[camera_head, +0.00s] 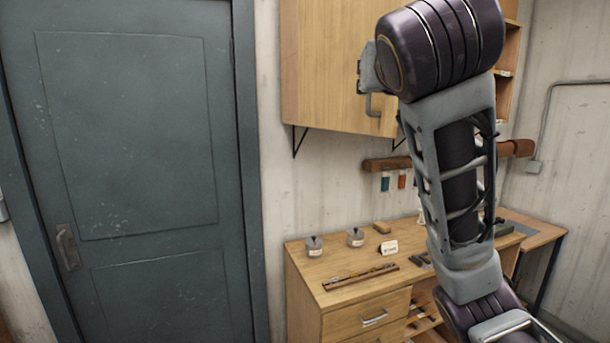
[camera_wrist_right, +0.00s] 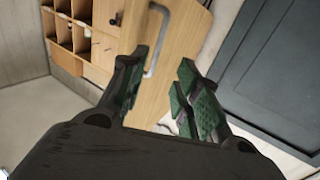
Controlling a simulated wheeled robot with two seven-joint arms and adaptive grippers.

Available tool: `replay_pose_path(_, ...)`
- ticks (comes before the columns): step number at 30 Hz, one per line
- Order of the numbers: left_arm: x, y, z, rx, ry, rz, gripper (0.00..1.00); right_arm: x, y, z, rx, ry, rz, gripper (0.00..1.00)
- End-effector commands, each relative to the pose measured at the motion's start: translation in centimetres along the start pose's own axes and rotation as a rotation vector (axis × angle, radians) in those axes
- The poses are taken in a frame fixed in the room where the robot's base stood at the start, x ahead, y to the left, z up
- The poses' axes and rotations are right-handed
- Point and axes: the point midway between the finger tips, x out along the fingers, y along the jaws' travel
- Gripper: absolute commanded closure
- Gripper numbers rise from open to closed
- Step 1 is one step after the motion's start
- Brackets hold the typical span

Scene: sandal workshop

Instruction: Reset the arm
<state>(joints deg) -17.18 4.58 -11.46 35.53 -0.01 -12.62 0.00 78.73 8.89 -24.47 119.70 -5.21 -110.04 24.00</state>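My right arm stands raised at the right of the head view, in front of the wall cabinet (camera_head: 330,60). Its gripper is mostly hidden there behind the arm. In the right wrist view my right gripper (camera_wrist_right: 163,88) is open, its two green-padded fingers apart with nothing held between them. The cabinet's metal handle (camera_wrist_right: 158,42) shows beyond the left finger; I cannot tell how far off it is. The handle also shows in the head view (camera_head: 373,108). My left gripper is in neither view.
A closed dark door (camera_head: 130,140) fills the left. Open cubbyholes (camera_wrist_right: 75,42) adjoin the cabinet.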

Motion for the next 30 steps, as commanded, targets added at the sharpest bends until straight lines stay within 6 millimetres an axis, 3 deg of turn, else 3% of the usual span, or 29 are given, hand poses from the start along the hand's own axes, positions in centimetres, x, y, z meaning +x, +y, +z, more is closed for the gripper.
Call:
replay_pose_path(8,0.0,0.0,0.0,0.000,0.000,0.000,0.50,2.2,-0.2,4.1,-0.020,-0.066,-0.018,0.68)
replay_pose_path(18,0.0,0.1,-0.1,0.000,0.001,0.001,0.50,5.2,-0.4,12.0,-0.053,-0.187,-0.051,0.68)
replay_pose_path(30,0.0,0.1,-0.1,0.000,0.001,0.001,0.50,7.3,-0.2,21.6,-0.086,-0.327,-0.088,0.68)
